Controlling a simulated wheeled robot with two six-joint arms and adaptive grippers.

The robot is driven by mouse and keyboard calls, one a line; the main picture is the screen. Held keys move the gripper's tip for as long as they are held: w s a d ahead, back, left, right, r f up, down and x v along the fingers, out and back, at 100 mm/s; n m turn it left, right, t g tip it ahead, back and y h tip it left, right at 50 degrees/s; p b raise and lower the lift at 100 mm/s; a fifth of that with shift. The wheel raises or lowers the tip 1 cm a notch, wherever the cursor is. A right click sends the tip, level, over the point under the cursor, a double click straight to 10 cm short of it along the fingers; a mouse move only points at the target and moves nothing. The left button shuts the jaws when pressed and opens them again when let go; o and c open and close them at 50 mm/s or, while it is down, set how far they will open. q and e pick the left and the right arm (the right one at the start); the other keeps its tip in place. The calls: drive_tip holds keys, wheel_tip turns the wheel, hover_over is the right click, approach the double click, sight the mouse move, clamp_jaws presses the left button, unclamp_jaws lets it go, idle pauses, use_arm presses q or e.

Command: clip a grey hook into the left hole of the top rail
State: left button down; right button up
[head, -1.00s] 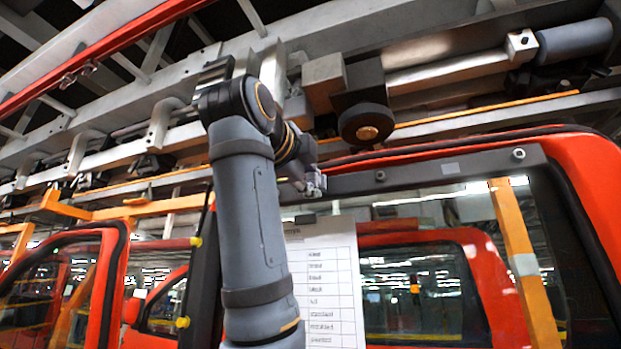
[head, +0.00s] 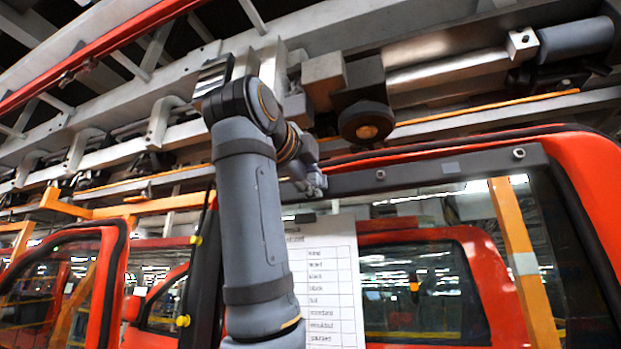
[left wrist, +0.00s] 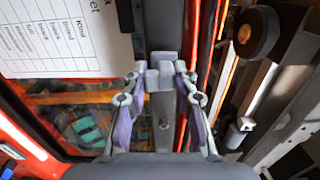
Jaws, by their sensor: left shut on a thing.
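The top rail (head: 450,170) is a dark grey bar across the top of the red door's window opening, with two round holes visible along its middle and right. Its left end is hidden behind my left gripper (head: 314,187). In the left wrist view the rail (left wrist: 165,25) runs upright behind the fingers. My left gripper (left wrist: 160,88) is shut on a light grey hook (left wrist: 160,75), held in front of the rail. A small round mark shows on the rail below the hook; I cannot tell whether the hook touches the rail. My right gripper is not in view.
A printed sheet (head: 325,285) hangs below the rail, close to my left gripper. A round dark roller (head: 366,122) and a metal conveyor beam lie above. The red door frame (head: 590,190) stands at the right. The window opening right of the sheet is open.

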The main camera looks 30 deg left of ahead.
use_arm(q)
drive_tip(key=shift+w+a, duration=0.2)
drive_tip(key=shift+w, duration=0.4)
idle(0.3)
idle(0.3)
drive_tip(key=c, duration=1)
unclamp_jaws()
drive_tip(key=shift+w, duration=0.15)
drive_tip(key=v, duration=0.8)
drive_tip(key=shift+w+r, duration=0.1)
drive_tip(key=shift+r, duration=4.95)
